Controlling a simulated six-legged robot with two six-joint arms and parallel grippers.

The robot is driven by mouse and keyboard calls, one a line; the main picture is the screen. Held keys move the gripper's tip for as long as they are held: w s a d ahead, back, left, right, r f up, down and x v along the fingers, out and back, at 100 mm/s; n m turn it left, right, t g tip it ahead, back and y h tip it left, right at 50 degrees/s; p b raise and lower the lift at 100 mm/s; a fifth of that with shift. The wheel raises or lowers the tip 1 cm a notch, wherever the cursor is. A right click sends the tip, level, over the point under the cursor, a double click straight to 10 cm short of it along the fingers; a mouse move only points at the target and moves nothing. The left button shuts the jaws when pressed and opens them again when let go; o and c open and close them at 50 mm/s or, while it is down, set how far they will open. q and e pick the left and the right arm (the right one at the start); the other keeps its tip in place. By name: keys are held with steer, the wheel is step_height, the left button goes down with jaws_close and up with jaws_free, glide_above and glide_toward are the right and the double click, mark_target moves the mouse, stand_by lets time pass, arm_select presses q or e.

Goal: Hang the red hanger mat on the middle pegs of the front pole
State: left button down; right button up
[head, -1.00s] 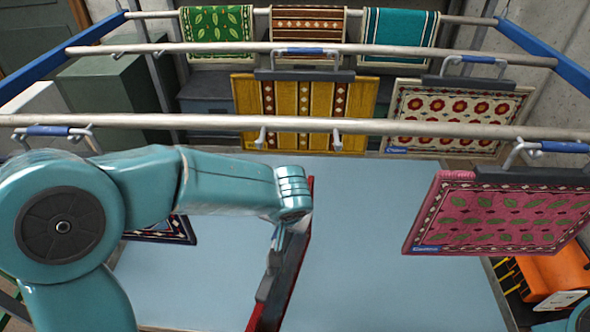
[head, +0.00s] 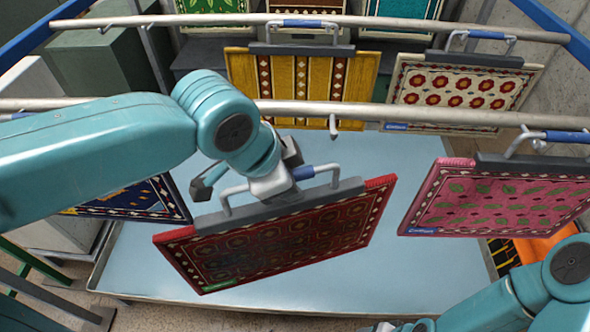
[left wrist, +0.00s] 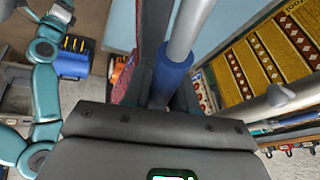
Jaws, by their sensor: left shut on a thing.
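The red hanger mat (head: 285,243) hangs tilted in the head view, its right end higher, below and in front of the front pole (head: 420,115). My left gripper (head: 281,176) is shut on the blue grip (head: 301,173) of its hanger handle; the blue grip also shows in the left wrist view (left wrist: 172,76). One middle peg (head: 333,127) of the front pole is bare, just above the handle's right end. The other middle peg is hidden behind my left arm. The pole and a peg show at right in the left wrist view (left wrist: 280,96).
A pink mat (head: 495,200) hangs on the front pole at right, a blue mat (head: 135,200) at left. Yellow (head: 300,85) and cream flowered (head: 455,95) mats hang on the pole behind. A pale blue tray floor (head: 400,260) lies below.

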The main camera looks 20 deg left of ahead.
arm_select(q)
steer(key=s+d+r+m+g+h, duration=0.1)
steer(key=s+d+r+m+h, duration=0.1)
steer(key=s+d+r+m, duration=0.3)
steer(key=shift+n+y, duration=0.3)
steer(key=shift+n, duration=0.2)
steer(key=shift+w+a+r+p, duration=0.1)
steer(key=shift+w+a+p, duration=0.85)
steer(key=shift+w, duration=1.55)
steer(key=shift+w+a+p, duration=0.8)
steer(key=shift+w+a, duration=0.35)
steer(key=shift+w, duration=1.3)
steer(key=shift+w+a+r+p, duration=0.1)
steer(key=shift+w+a+p, duration=0.85)
steer(key=shift+w, duration=1.55)
steer(key=shift+w+a+f+b, duration=0.1)
steer(key=shift+a+f+b, duration=0.05)
steer(key=shift+f+b, duration=1.25)
